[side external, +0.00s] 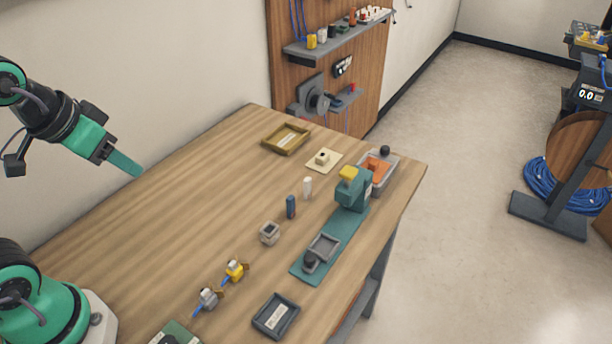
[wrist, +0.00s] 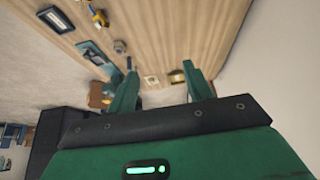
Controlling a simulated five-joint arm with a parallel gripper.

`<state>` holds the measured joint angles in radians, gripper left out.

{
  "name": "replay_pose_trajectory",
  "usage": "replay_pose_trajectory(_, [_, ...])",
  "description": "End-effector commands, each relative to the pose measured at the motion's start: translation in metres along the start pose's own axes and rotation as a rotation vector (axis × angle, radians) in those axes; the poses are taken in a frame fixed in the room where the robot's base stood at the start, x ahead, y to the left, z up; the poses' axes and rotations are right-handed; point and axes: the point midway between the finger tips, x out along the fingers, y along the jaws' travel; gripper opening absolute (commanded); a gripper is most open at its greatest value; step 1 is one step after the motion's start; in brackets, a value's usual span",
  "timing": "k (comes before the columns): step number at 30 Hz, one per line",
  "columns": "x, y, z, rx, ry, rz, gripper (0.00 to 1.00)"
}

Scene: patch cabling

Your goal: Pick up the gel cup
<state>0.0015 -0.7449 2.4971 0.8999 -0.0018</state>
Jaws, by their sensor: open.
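A small pale grey, block-shaped cup with a dark square opening, which looks like the gel cup (side external: 270,233), stands upright on the wooden table in the side external view. It also seems to show as a small grey shape (wrist: 119,46) in the wrist view, beyond my fingers. My gripper (side external: 138,170) is raised high above the table's left side, well apart from the cup. In the wrist view its two green fingers (wrist: 160,70) are spread with nothing between them.
A blue cylinder (side external: 291,207) and a white cylinder (side external: 308,188) stand behind the cup. A teal press (side external: 352,192) is to its right. Two connectors (side external: 235,270) (side external: 208,298) and a dark tray (side external: 276,316) lie in front. The table's left middle is clear.

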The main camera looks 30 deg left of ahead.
Motion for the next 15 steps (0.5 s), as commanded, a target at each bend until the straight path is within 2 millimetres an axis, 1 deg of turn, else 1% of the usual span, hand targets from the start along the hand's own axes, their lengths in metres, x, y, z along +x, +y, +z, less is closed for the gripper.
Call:
replay_pose_trajectory(5, [0.004,0.004,-0.007,-0.001,-0.022,0.007,0.51])
replay_pose_trajectory(8, [0.009,0.008,-0.015,-0.001,-0.045,0.014,0.51])
replay_pose_trajectory(15, [0.03,0.025,-0.041,-0.004,-0.123,0.032,0.51])
